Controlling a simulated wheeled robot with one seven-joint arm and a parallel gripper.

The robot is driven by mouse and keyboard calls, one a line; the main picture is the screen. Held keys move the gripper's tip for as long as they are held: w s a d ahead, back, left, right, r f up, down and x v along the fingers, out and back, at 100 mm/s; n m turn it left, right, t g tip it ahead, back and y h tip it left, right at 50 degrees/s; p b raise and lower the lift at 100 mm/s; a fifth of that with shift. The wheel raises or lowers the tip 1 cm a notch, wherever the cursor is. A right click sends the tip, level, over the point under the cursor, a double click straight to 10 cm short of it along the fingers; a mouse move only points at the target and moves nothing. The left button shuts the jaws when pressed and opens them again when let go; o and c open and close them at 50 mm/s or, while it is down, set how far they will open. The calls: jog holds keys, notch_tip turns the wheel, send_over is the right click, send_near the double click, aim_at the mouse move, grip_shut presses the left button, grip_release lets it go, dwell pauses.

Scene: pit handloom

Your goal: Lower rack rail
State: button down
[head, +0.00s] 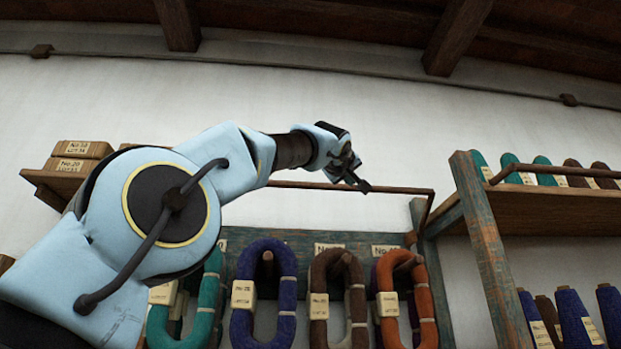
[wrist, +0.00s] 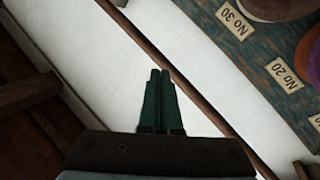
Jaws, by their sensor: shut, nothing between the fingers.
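A thin brown rail (head: 402,190) runs level across the white wall, above the board of hanging yarn skeins. At its right end it bends down toward the board's post. In the wrist view the rail (wrist: 152,52) crosses diagonally, just to the right of my fingertips. My gripper (head: 363,186) is shut and empty, and its tip overlaps the rail in the head view. In the wrist view the dark green fingers (wrist: 160,74) lie side by side. I cannot tell whether they touch the rail. My arm hides the rail's left part.
Purple (head: 264,290), brown, orange and teal skeins hang below on a labelled green board (head: 300,239). A wooden rack (head: 485,245) with yarn cones stands at right, with its own front bar (head: 555,166). Boxes (head: 83,149) sit on a left shelf. Ceiling beams (head: 455,38) run above.

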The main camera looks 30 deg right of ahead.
jog(key=w+a+r+m+t+y+p, duration=0.1)
jog(key=w+a+r+t+y+p, duration=0.1)
jog(key=a+r+t+y+p, duration=0.45)
jog(key=shift+g+y, duration=0.35)
jog(key=shift+g, duration=0.5)
jog(key=w+r+p, duration=0.1)
jog(key=w, duration=0.2)
jog(key=w+d+r+p, duration=0.1)
jog(key=w+p, duration=0.1)
jog(key=w, duration=0.1)
jog(key=w+r+p, duration=0.1)
jog(key=w+p, duration=0.1)
jog(key=w, duration=0.1)
jog(key=shift+w+d, duration=0.25)
jog(key=shift+d, duration=0.05)
jog(key=shift+s+a+f+b, duration=0.15)
jog(key=shift+f+b, duration=0.15)
jog(key=shift+f, duration=0.45)
jog(key=shift+s+d+f+b, duration=0.15)
jog(key=shift+f+b, duration=0.2)
jog(key=shift+f, duration=0.4)
jog(key=shift+s+a+f+b, duration=0.15)
jog(key=shift+f+b, duration=0.15)
jog(key=shift+f, duration=0.45)
jog(key=shift+f, duration=0.1)
